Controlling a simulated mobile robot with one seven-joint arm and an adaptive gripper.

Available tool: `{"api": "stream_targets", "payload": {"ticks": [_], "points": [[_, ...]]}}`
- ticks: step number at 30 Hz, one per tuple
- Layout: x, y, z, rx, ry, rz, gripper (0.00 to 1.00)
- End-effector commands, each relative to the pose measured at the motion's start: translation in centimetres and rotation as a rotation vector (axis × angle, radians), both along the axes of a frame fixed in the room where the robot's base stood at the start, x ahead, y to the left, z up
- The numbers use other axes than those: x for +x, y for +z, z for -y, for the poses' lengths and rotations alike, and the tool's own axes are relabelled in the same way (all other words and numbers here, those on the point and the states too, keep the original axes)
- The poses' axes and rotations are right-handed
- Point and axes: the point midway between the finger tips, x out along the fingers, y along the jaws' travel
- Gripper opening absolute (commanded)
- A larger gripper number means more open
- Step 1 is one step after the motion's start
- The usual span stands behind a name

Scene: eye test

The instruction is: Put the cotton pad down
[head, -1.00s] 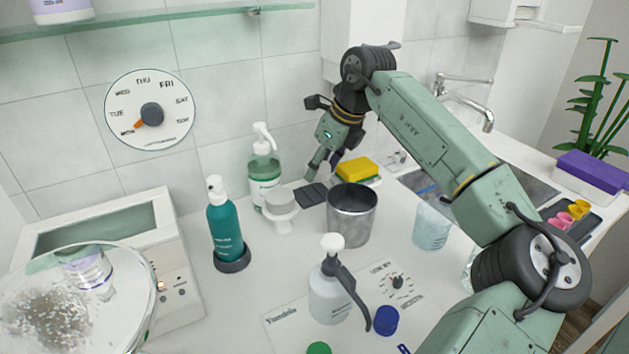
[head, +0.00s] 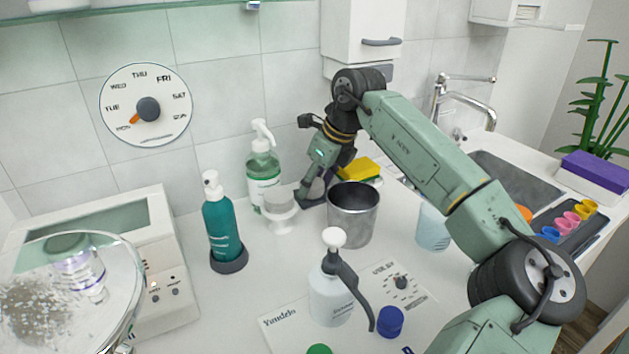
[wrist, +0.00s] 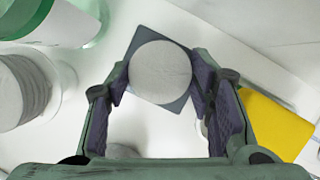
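The cotton pad (wrist: 160,75) is a round, off-white disc between my fingertips in the wrist view, with a finger against each side. My gripper (wrist: 160,82) is closed on it. Below the pad lies a dark grey square mat (wrist: 139,37), mostly covered by the pad in this view. I cannot tell whether the pad touches the mat. In the head view my gripper (head: 312,196) is low over the counter, between the white pad stand and the metal bin. The pad is not clearly seen there.
A white stand (head: 281,221) with a stack of pads is close on the left. A green-labelled pump bottle (head: 263,178) stands behind it. The open metal bin (head: 352,222) is just right, with a yellow sponge (head: 358,168) behind. A teal bottle (head: 222,228) stands further left.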

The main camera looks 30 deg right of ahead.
Motion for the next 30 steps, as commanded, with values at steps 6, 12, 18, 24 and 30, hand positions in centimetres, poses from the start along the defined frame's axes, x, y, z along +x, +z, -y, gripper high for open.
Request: {"api": "stream_targets", "payload": {"ticks": [6, 12, 18, 24, 30], "points": [[0.0, 0.0, 0.0, 0.0, 0.0, 0.0, 0.64], [0.0, 0.0, 0.0, 0.0, 0.0, 0.0, 0.64], [0.0, 1.2, 0.0, 0.0, 0.0, 0.001, 0.64], [-1.3, 4.2, 0.6, -0.003, -0.002, 0.002, 0.64], [-2.9, 8.3, 1.2, -0.003, -0.003, 0.001, 0.64]]}}
